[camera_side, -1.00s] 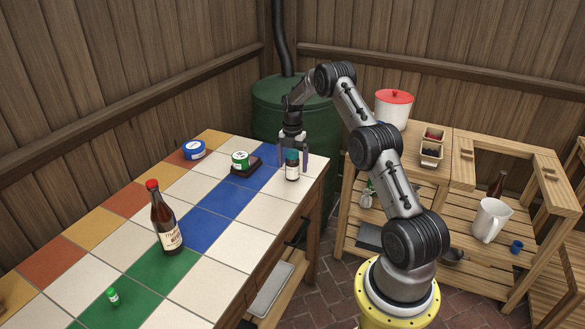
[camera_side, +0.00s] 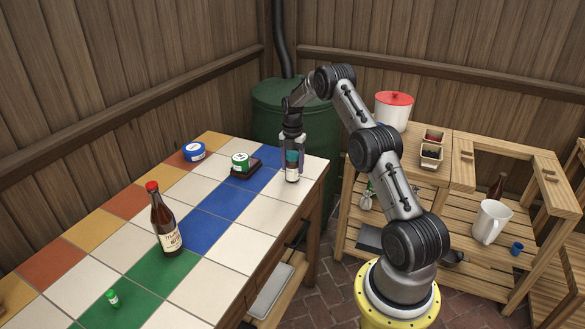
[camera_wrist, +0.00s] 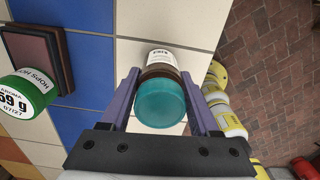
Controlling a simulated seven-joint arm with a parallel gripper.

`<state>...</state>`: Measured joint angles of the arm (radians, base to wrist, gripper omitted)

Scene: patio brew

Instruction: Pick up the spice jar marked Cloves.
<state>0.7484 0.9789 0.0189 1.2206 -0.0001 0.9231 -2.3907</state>
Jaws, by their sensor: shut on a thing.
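A spice jar (camera_side: 292,172) with a teal lid, dark contents and a white label stands upright on a white tile at the right end of the tiled table. In the wrist view the jar (camera_wrist: 160,90) sits between the two fingers, its teal lid toward the camera. Only part of the label shows and its lettering is too small to read surely. My gripper (camera_side: 292,156) is shut on the jar from above; its fingers also show in the wrist view (camera_wrist: 160,103).
A green-lidded tin (camera_side: 240,161) on a dark block stands left of the jar. The table's edge is close on the jar's right.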

